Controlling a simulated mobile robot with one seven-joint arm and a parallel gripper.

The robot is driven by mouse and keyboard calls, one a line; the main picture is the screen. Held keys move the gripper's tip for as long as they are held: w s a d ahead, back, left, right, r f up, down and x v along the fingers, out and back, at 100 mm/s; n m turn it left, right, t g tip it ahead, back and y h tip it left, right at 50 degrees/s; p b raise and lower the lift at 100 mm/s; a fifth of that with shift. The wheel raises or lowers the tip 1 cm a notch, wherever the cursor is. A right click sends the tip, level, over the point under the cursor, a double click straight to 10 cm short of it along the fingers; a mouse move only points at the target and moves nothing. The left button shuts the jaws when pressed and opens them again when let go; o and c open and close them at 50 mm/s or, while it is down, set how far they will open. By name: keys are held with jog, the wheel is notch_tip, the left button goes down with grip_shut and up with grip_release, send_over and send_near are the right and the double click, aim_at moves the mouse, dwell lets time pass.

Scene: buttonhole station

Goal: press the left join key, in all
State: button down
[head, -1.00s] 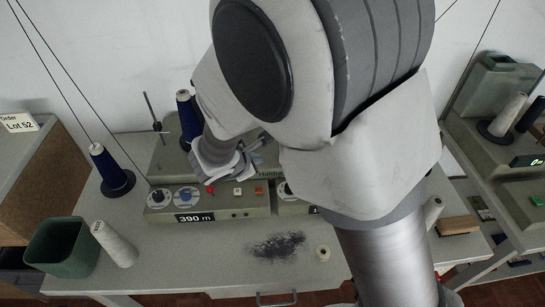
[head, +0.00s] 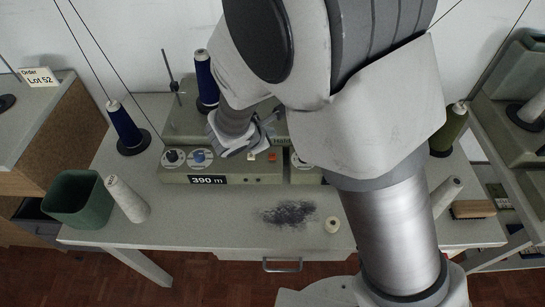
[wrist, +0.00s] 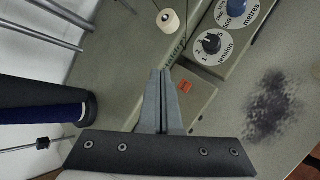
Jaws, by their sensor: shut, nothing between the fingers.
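The left winder unit (head: 228,179) has a "390 m" label, a black dial (head: 173,157) and a blue dial (head: 199,157). A cream key (head: 251,156) and an orange-red key (head: 271,156) sit on its front right; I cannot read any label on them. My gripper (head: 271,119) is shut and empty, over the back of this unit. In the wrist view my gripper's fingertips (wrist: 160,74) appear just left of the orange-red key (wrist: 185,86); contact cannot be told. The cream key does not show there.
My arm hides most of the right unit; its tension dial (wrist: 211,43) shows in the wrist view. Blue thread cones (head: 124,128) stand left and behind. A green bin (head: 78,200), a white cone (head: 127,199) and dark fluff (head: 288,214) are on the table (head: 200,230).

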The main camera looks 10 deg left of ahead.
jog(key=b, duration=0.4)
send_over(270, 158)
notch_tip(270, 158, down, 5)
jog(key=shift+f, duration=0.2)
jog(key=shift+f+b, duration=0.35)
jog(key=shift+f, duration=0.15)
jog(key=shift+f, duration=0.15)
dwell(1.1)
jog(key=shift+f+b, duration=0.3)
jog(key=shift+b, duration=0.4)
jog(key=shift+f+b, duration=0.5)
jog(key=shift+b, duration=0.1)
dwell(0.5)
jog(key=shift+r, duration=0.1)
jog(key=shift+r+p, duration=0.6)
jog(key=shift+r, duration=0.25)
jog(key=shift+r, duration=0.1)
